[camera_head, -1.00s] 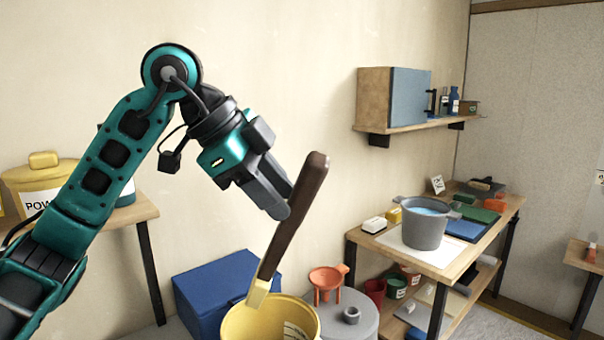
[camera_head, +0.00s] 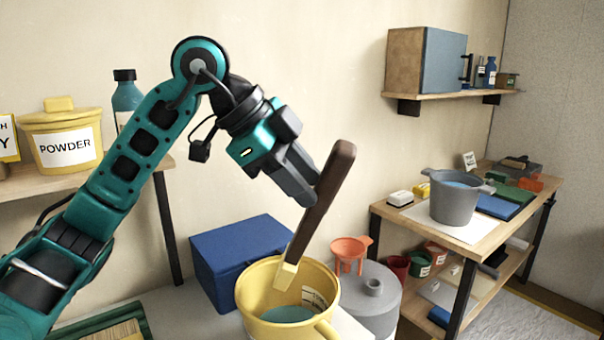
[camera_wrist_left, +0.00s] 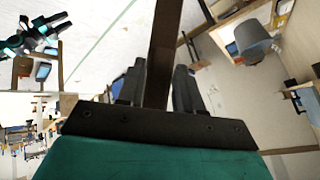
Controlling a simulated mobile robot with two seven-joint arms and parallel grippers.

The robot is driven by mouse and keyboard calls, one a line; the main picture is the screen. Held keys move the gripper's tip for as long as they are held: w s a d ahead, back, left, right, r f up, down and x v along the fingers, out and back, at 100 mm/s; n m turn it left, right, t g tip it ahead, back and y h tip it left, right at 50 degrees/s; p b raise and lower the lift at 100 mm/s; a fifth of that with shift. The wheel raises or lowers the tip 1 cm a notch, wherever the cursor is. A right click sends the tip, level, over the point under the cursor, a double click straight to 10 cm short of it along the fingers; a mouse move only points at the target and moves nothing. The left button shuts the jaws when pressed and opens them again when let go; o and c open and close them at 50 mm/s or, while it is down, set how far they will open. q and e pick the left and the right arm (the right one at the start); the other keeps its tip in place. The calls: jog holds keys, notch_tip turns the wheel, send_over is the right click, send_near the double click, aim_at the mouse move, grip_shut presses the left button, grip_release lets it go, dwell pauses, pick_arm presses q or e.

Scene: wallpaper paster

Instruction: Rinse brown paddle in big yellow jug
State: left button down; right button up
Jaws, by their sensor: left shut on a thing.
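My left gripper (camera_head: 312,198) is shut on the dark brown handle of the paddle (camera_head: 328,186). The paddle slants, its handle up to the right and its pale yellow lower end down to the left. That end is at the mouth of the big yellow jug (camera_head: 262,328), seen against the inner back wall, above the blue-green liquid (camera_head: 290,314). I cannot tell whether it touches the wall. In the left wrist view the handle (camera_wrist_left: 163,50) stands between the dark fingers; the jug cannot be made out there.
A blue box (camera_head: 240,252) stands behind the jug on the left. A table with a grey pot (camera_head: 455,203) stands further right. A powder tub (camera_head: 66,143) is on the left shelf.

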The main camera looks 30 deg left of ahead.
pick_arm(q)
notch_tip(320, 180, down, 11)
jog(key=b, duration=0.7)
pick_arm(e)
jog(key=shift+y, duration=0.5)
jog(key=shift+w+a+f, duration=0.5)
jog(key=shift+a+f, duration=0.2)
jog(key=shift+f, duration=0.15)
jog(key=shift+w+a+f, duration=0.45)
jog(key=shift+a+f, duration=0.25)
jog(key=shift+f, duration=0.15)
pick_arm(q)
jog(key=shift+f, duration=0.1)
pick_arm(e)
jog(key=shift+s, duration=0.1)
pick_arm(q)
jog(key=shift+f, duration=1.25)
jog(key=shift+f, duration=0.15)
pick_arm(e)
jog(key=shift+f, duration=0.1)
